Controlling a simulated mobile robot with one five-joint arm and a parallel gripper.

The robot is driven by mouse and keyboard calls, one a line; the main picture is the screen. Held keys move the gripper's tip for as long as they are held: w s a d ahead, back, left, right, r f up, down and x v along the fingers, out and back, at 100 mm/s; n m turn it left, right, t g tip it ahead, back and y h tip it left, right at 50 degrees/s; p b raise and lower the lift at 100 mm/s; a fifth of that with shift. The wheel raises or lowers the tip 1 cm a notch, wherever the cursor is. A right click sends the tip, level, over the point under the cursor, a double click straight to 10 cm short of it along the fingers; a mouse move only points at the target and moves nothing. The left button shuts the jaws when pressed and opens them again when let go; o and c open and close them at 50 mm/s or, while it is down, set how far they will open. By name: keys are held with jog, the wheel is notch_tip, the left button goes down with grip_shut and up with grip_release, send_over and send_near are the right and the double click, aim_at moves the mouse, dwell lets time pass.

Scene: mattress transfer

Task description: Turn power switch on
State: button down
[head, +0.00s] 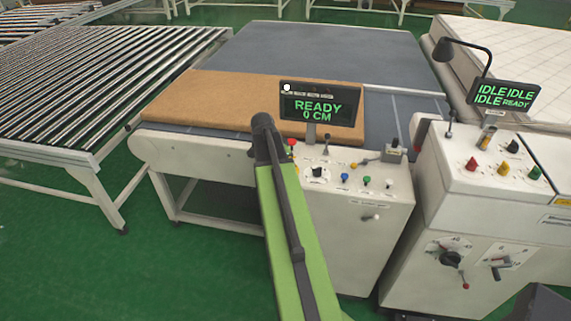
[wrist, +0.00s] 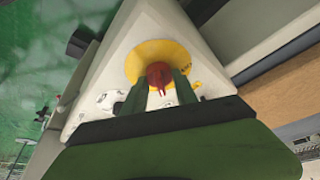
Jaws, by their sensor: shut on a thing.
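A red knob on a yellow round plate (wrist: 146,62) sits on the white control box; I take it for the power switch. The red knob (wrist: 158,72) lies between the two green fingers of my gripper (wrist: 158,84), which is shut on it. In the head view the red knob (head: 291,142) shows at the left end of the control panel (head: 340,176), beside the end of my arm. My fingers are hidden there. The display (head: 320,106) above the panel reads "READY 0 CM" in green.
A brown mattress (head: 205,99) lies on the grey table (head: 300,45) behind the panel. The panel also has blue, green and white knobs and small levers. A second console (head: 478,180) with an "IDLE" display stands right. A roller conveyor (head: 95,90) stands left.

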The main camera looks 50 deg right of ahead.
jog(key=shift+w+a+m+g, duration=0.2)
jog(key=shift+m+g, duration=0.1)
jog(key=shift+m, duration=0.4)
jog(key=c, duration=1)
grip_release()
jog(key=shift+d, duration=0.1)
jog(key=p+v, duration=1.6)
jog(key=v, duration=0.1)
jog(key=shift+r, duration=0.25)
